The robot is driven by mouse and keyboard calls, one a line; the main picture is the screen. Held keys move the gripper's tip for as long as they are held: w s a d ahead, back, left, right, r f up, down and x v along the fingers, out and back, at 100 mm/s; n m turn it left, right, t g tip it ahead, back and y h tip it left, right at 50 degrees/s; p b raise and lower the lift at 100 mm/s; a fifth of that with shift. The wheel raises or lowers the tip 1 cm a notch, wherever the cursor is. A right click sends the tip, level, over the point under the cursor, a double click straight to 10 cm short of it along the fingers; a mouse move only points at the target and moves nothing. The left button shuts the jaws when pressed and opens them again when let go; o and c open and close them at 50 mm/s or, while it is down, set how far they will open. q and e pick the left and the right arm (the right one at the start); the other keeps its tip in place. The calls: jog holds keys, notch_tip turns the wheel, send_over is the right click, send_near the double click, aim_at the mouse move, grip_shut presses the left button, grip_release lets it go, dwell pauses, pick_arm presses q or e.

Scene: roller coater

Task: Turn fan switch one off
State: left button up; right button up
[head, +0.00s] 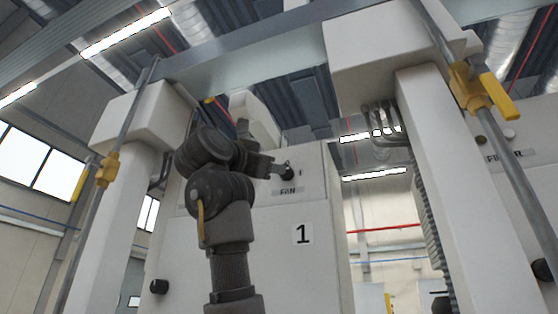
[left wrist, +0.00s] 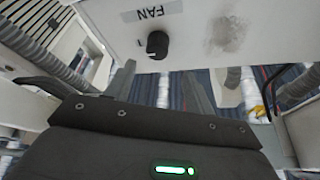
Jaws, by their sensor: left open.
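The fan switch is a small black rotary knob (head: 287,172) on the upper front of the white cabinet (head: 270,260) marked 1, above a FAN label (head: 288,190). In the left wrist view the knob (left wrist: 157,45) and label (left wrist: 152,12) appear upside down, with a small mark beside the knob. My left gripper (head: 280,168) is at the knob in the head view, partly hidden by my arm. In the left wrist view its two fingers (left wrist: 158,80) are open, and the knob appears between and beyond their tips. The knob's exact setting is unclear. My right gripper is not in view.
White pillars stand either side of the cabinet, with yellow-handled rods (head: 497,95) on them. A second panel with a FILTER label (head: 503,155) is at the right. A dark smudge (left wrist: 224,34) marks the panel beside the knob. Another black knob (head: 159,286) is low on the left.

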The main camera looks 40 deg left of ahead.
aim_at(283, 175)
pick_arm(q)
jog(key=p+x, duration=0.1)
jog(key=x, duration=0.1)
jog(key=p+x, duration=0.1)
jog(key=x, duration=0.2)
jog(key=f+p+x, duration=0.1)
jog(key=x, duration=0.1)
jog(key=shift+w, duration=0.6)
jog(key=shift+c, duration=1.2)
jog(key=shift+s+r, duration=0.1)
jog(key=shift+s, duration=0.15)
jog(key=c, duration=0.5)
jog(key=shift+c, duration=1.2)
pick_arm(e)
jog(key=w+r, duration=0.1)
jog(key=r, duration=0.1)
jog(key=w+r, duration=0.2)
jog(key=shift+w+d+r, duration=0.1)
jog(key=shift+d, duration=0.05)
